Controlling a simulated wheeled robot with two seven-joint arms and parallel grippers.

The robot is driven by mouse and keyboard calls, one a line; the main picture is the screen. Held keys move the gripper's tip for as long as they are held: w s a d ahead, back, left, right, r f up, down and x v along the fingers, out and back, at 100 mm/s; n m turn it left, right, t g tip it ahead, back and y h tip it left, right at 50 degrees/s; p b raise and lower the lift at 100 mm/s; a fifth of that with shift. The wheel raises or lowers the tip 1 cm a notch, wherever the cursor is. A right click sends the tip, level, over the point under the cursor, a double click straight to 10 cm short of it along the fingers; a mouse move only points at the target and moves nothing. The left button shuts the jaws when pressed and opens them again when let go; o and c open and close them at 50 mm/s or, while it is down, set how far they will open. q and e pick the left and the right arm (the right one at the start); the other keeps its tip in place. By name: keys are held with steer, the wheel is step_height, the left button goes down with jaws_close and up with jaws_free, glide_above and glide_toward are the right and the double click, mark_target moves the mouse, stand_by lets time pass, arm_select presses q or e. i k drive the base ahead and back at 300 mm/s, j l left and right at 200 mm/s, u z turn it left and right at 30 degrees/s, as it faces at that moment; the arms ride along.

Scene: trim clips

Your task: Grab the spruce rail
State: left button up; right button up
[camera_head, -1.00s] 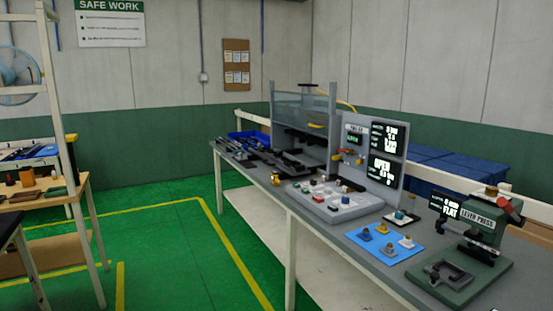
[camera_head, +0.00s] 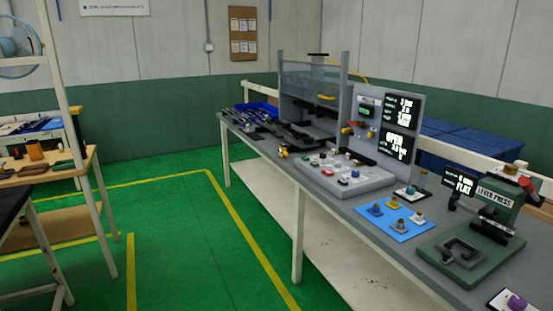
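Several long dark rails (camera_head: 258,131) lie at the far left end of the grey workbench (camera_head: 350,213). They are too small and dark for me to tell which one is the spruce rail. Some are partly hidden by the clear-fronted fixture (camera_head: 311,92) standing on the bench. Neither of my grippers is in view.
A grey tray of small parts (camera_head: 345,179), a blue mat (camera_head: 395,221) with several small pieces and a green lever press (camera_head: 470,245) stand along the bench. A wooden table (camera_head: 40,170) with small items is at left. Green floor (camera_head: 185,230) between is clear.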

mark_target(285, 127)
steer(key=i+u, duration=0.4)
steer(key=i, duration=1.2)
steer(key=i+j+z, duration=0.1)
steer(key=i+z, duration=0.2)
steer(key=i, duration=0.25)
steer(key=i+j+z, duration=0.35)
steer(key=i, duration=0.2)
steer(key=i+j+z, duration=0.3)
steer(key=i, duration=0.25)
